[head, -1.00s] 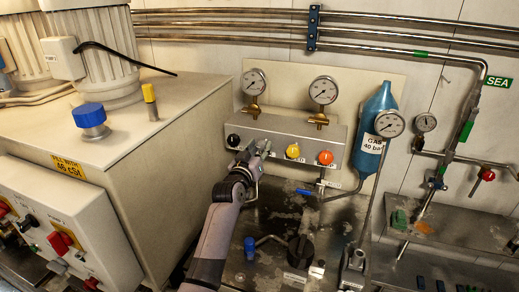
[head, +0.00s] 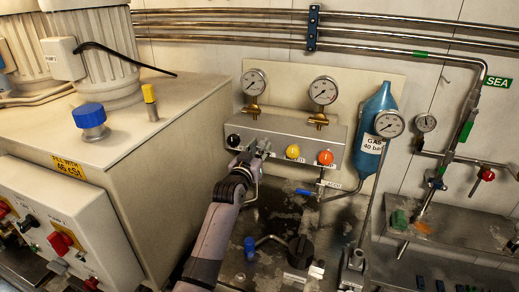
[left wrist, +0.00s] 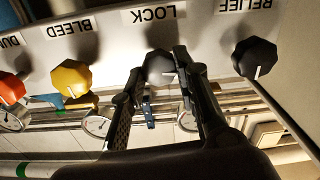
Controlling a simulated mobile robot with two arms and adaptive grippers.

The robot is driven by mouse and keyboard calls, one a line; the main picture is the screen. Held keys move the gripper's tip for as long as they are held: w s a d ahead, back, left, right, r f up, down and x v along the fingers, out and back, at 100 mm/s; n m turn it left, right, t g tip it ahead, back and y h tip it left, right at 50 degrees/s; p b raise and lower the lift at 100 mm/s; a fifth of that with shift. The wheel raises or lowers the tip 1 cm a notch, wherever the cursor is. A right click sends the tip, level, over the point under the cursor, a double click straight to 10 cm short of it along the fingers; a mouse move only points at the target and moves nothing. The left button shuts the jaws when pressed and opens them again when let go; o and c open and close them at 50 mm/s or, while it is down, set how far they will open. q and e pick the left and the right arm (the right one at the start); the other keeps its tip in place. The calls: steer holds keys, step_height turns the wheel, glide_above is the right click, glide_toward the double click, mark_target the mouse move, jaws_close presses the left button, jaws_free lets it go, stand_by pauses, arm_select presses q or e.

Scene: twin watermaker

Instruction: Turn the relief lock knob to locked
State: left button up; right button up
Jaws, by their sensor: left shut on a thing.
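In the head view my left gripper (head: 262,148) is at the panel front and hides the lock knob. The black relief knob (left wrist: 255,58) is beside it and also shows in the head view (head: 233,140).
The yellow bleed knob (head: 292,151) and orange dump knob (head: 326,157) are close by on the same panel (head: 285,128). Two gauges (head: 323,90) stand above it. A blue gas bottle (head: 375,125) hangs to the right.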

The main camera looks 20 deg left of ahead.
arm_select(q)
steer(key=m, duration=0.4)
steer(key=shift+m, duration=0.3)
steer(key=m, duration=0.3)
steer(key=shift+d+m, duration=0.1)
steer(key=shift+m, duration=0.2)
steer(key=m, duration=0.4)
steer(key=shift+d+f+p, duration=0.1)
steer(key=shift+p, duration=0.2)
steer(key=shift+f+m, duration=0.1)
steer(key=shift+m, duration=2)
steer(key=o, duration=1.2)
steer(key=shift+c, duration=0.2)
